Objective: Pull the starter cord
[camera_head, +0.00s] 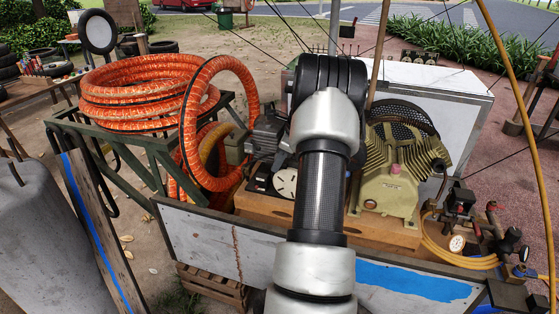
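A compressor cart with a white side panel (218,243) stands in front of me. On its wooden deck is a beige finned compressor (392,183), right of my arm. A dark grey motor or engine block (268,133) stands to the left, partly hidden by my arm. A thin brown cord-like strand or streak (237,253) runs down the white panel; I cannot tell whether it is the starter cord. No starter handle is clearly visible. My arm rises through the middle of the view and covers part of the cart. My gripper cannot be made out.
Coiled orange hose (140,95) lies on a green metal rack (150,145) at the left. Gauges, valves and yellow hose (460,255) are at the right. Thin cables cross above.

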